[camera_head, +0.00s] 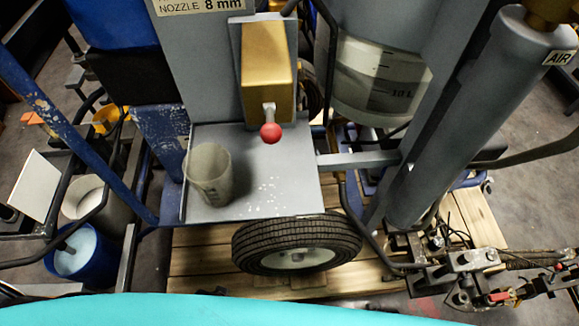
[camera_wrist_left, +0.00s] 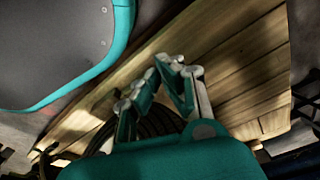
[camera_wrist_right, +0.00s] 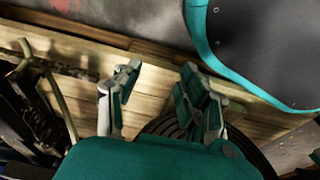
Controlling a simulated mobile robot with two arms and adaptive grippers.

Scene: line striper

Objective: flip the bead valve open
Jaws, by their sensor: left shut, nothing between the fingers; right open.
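A brass-coloured box (camera_head: 266,75) is mounted on the grey upright panel of the machine in the head view. A short metal lever with a red ball knob (camera_head: 270,133) sticks out at its lower end, pointing down toward the camera; I take this as the bead valve. Neither gripper shows in the head view. In the left wrist view my left gripper (camera_wrist_left: 168,64) is shut and empty, above wooden planks and a tyre. In the right wrist view my right gripper (camera_wrist_right: 159,70) is open and empty, also over the planks. The valve shows in neither wrist view.
A cup (camera_head: 209,175) stands on the grey tray (camera_head: 240,208) below the valve, with white specks beside it. A tyre (camera_head: 296,243) is under the tray. A grey AIR cylinder (camera_head: 455,120) and translucent tank (camera_head: 378,80) stand right. A blue bar (camera_head: 70,135) slants at left.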

